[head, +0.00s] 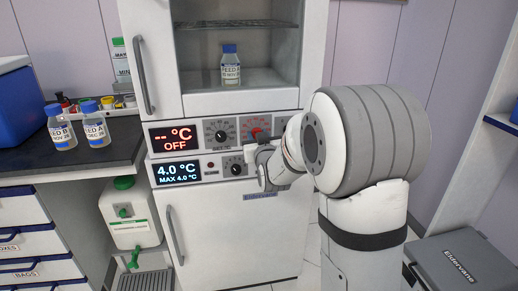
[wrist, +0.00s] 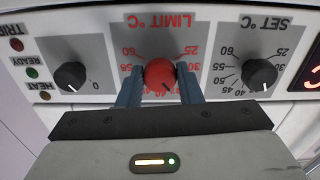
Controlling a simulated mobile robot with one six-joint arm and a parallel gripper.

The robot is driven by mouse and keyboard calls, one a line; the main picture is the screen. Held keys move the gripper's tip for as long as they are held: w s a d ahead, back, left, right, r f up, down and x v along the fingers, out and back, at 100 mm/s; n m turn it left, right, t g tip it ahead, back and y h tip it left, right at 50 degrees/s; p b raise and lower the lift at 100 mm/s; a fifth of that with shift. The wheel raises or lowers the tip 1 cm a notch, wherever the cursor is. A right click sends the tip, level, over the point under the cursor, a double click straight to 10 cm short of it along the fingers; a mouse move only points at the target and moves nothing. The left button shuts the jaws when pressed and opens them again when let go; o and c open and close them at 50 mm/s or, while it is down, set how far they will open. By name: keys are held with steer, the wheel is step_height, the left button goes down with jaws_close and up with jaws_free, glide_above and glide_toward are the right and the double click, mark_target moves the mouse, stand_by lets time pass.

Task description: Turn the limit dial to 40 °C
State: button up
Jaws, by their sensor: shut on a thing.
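The limit dial (wrist: 158,70) is a round red knob in the middle of the control panel, under an upside-down "LIMIT °C" label in the wrist view. My gripper (wrist: 160,84) is shut on it, one blue-grey finger on each side. A dark mark on the knob faces down and slightly right in that view. The lower scale numbers are mostly hidden by my gripper, so the exact setting cannot be read. In the head view, my gripper (head: 263,153) is at the panel, and red of the limit dial's area (head: 257,127) shows above it.
The black set dial (wrist: 260,75) sits close to the right in the wrist view; another black knob (wrist: 70,76) is left. The upper display (head: 173,135) reads "-- °C OFF"; the lower display (head: 178,173) reads 4.0 °C. A feed bottle (head: 230,68) stands in the cabinet above.

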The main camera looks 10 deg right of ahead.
steer(key=shift+r+m+b, duration=0.15)
steer(key=shift+m+b, duration=2.85)
steer(key=shift+m, duration=0.2)
steer(key=shift+r, duration=0.1)
steer(key=o, duration=1)
steer(key=s+p, duration=0.1)
steer(key=s, duration=0.6)
steer(key=shift+s, duration=0.4)
